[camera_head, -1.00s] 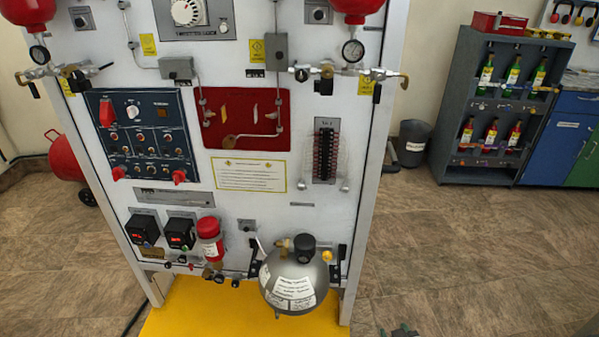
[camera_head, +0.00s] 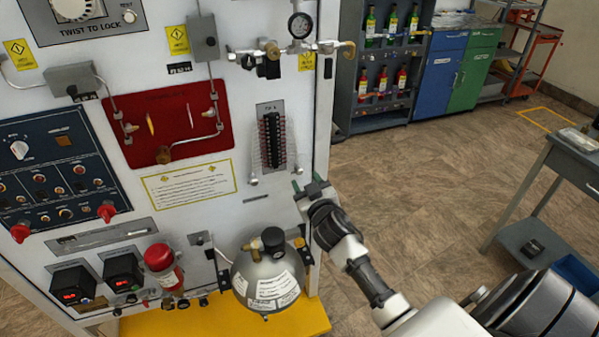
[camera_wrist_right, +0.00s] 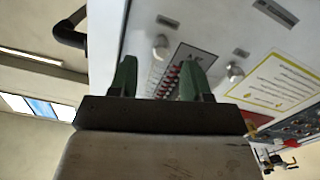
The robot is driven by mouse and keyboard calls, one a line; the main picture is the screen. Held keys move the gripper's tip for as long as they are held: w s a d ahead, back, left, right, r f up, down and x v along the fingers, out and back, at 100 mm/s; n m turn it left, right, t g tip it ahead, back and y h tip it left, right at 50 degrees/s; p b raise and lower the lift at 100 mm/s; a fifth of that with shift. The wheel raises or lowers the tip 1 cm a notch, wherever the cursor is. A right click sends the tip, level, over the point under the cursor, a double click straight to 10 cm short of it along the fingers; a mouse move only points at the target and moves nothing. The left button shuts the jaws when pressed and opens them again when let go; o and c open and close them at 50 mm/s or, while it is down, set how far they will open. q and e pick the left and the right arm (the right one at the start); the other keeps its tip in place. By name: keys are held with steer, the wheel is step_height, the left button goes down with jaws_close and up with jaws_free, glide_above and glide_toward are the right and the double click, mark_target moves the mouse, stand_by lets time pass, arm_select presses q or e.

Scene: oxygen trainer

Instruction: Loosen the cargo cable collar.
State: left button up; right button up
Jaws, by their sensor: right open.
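I cannot make out a part that is clearly the cargo cable collar. The closest cable fitting is a black terminal strip (camera_head: 272,140) with rows of thin wires on the right part of the white panel. The strip also shows between my fingers in the right wrist view (camera_wrist_right: 169,80), with silver knobs (camera_wrist_right: 235,73) beside it. My right gripper (camera_head: 311,184) is open and empty, with green fingers, just right of and below the strip at the panel's right edge. The fingers look apart from the panel. My left gripper is not in view.
A grey round tank (camera_head: 268,284) stands on the yellow base (camera_head: 200,322) below my right gripper. Pipes with a gauge (camera_head: 300,25) cross the panel's upper right. A grey table (camera_head: 577,160) stands at the right. The floor between is clear.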

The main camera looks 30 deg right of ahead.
mark_target(300, 173)
steer(key=shift+x, duration=2.1)
steer(key=shift+a, duration=0.1)
steer(key=shift+c, duration=0.3)
jaws_close()
